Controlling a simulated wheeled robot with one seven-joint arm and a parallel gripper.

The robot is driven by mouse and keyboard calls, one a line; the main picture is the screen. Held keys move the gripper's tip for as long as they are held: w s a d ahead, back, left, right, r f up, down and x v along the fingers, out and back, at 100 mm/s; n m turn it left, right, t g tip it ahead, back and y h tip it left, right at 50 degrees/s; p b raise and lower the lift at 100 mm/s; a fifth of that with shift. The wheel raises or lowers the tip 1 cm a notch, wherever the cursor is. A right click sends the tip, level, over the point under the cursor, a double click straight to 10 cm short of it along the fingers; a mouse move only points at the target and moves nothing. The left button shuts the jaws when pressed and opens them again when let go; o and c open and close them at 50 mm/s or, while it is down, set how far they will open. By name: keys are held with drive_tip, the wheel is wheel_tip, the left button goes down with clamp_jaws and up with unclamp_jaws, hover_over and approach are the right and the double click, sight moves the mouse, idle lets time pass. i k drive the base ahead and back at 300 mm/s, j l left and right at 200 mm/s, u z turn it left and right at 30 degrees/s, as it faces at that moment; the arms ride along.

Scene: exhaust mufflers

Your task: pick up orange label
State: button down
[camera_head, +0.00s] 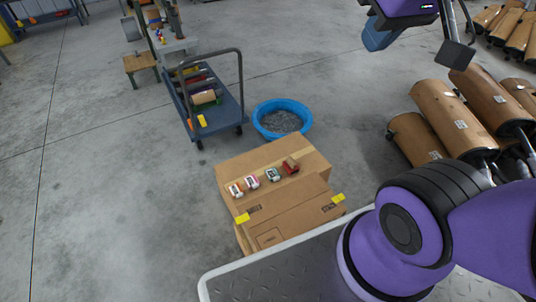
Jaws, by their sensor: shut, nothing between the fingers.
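Several small label rolls or packs stand in a slanting row on a cardboard box (245,160). The leftmost one, white with orange (235,189), looks like the orange label. Beside it are a white and pink one (252,182), a white and green one (272,174) and a red-brown one (291,166). My gripper (455,54) shows at the top right as dark bars and a grey pad. It is shut and empty, high above the floor and well to the right of the labels. Its tips are small and hard to make out.
Two yellow tabs (242,218) mark the box's front flap. A blue tub (264,123) of grey pieces stands behind the box. A blue cart (222,115) stands at back left. Brown-wrapped mufflers (452,117) are stacked at right. The left floor is clear.

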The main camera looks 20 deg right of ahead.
sight(236, 189)
drive_tip(key=k+z, duration=0.3)
drive_tip(key=k, duration=0.25)
drive_tip(key=k+l+z, duration=0.1)
drive_tip(key=k+z, duration=0.15)
drive_tip(key=k, duration=0.3)
drive_tip(key=k+l+z, duration=0.3)
drive_tip(key=k, duration=0.3)
drive_tip(key=i+j+z, duration=0.25)
drive_tip(key=j, duration=0.15)
drive_tip(key=j+z, duration=0.3)
drive_tip(key=i+j+z, duration=0.1)
drive_tip(key=j+z, duration=0.15)
drive_tip(key=j, duration=0.35)
drive_tip(key=i+j, duration=0.1)
drive_tip(key=j, duration=0.5)
drive_tip(key=i+j, duration=0.1)
drive_tip(key=j, duration=1.1)
drive_tip(key=i+j, duration=0.15)
drive_tip(key=j, duration=0.45)
drive_tip(key=i+j, duration=0.1)
drive_tip(key=j, duration=0.55)
drive_tip(key=i+j, duration=0.1)
drive_tip(key=j, duration=0.5)
drive_tip(key=i+j, duration=0.1)
drive_tip(key=j, duration=1.1)
drive_tip(key=i, duration=0.1)
